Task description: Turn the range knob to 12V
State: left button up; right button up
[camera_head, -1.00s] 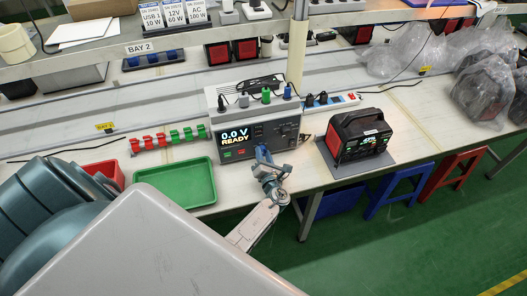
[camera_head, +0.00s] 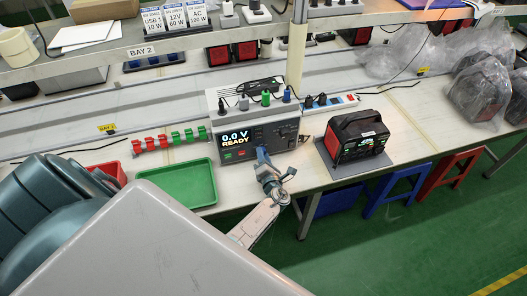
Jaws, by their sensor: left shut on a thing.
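The grey test unit (camera_head: 229,152) stands on the bench with its front panel facing me. A dark round control (camera_head: 284,131) shows on the panel to the right of the fingers. My right gripper is not in view.
A black and red power station (camera_head: 352,138) sits on a grey mat right of the unit. A green tray (camera_head: 176,184) and a row of red and green clips (camera_head: 170,139) lie to the left. Cables and plugs stand on and behind the unit.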

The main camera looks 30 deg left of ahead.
pick_arm(q)
jog(key=o, duration=0.9)
jog(key=shift+o, duration=0.2)
jog(key=shift+d, duration=0.1)
jog(key=b+v, duration=0.2)
jog(key=v, duration=0.7)
jog(key=shift+s+d+f+b, duration=0.15)
jog(key=shift+s+b, duration=0.05)
jog(key=shift+b, duration=0.2)
jog(key=shift+s+d, duration=0.45)
jog(key=shift+d, duration=0.05)
jog(key=shift+a, duration=0.1)
